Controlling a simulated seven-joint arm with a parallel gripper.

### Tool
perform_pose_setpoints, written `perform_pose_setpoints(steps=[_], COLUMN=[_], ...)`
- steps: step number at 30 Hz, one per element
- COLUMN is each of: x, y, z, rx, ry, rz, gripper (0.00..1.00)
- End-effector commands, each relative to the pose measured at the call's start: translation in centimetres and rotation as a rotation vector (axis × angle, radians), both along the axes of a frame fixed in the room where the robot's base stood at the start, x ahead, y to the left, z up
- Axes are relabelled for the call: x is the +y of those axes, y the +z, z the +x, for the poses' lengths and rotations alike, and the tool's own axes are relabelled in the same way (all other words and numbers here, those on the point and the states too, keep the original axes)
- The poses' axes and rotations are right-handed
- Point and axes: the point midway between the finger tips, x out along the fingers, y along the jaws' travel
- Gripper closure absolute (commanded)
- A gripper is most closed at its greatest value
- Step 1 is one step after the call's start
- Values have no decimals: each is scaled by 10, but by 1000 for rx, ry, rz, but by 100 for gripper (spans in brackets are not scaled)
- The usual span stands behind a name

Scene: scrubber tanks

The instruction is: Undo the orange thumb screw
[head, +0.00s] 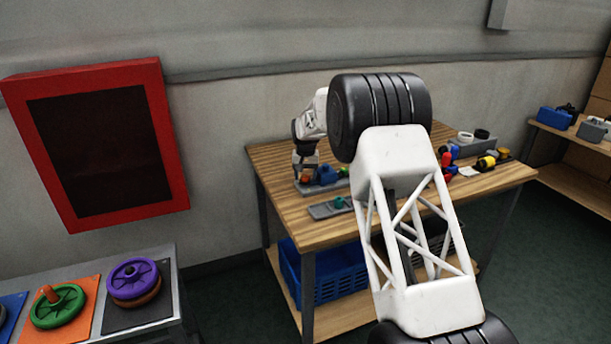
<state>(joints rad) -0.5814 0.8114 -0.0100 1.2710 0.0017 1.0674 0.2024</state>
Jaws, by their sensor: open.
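A small orange part (309,173), likely the orange thumb screw, shows at the left end of the wooden table, next to a blue block (328,175). Both are on or just above a grey base (318,187). My gripper (304,172) is pointing down at the orange part, with its fingers open around or just in front of it. The view is too small to tell whether they touch it. The middle of my arm covers much of the table.
A grey tray with a green piece (340,202) lies at the table's (287,203) front. Several coloured parts and a grey block (475,147) stand at the right. A blue crate (335,275) sits below. At left are wheels on mats and a red-framed panel (165,140).

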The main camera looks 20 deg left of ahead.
Motion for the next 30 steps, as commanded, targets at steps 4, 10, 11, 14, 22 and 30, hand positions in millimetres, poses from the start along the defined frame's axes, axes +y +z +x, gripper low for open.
perform_pose_setpoints(steps=[4,10,11,14,22,30], x=[0,0,0,0,0,0], y=[0,0,0,0,1,1], z=[0,0,0,0,0,0], rx=[0,0,0,0,0,0], ry=[0,0,0,0,71,161], rz=[0,0,0,0,-1,-2], gripper=[45,75,80,91,91,91])
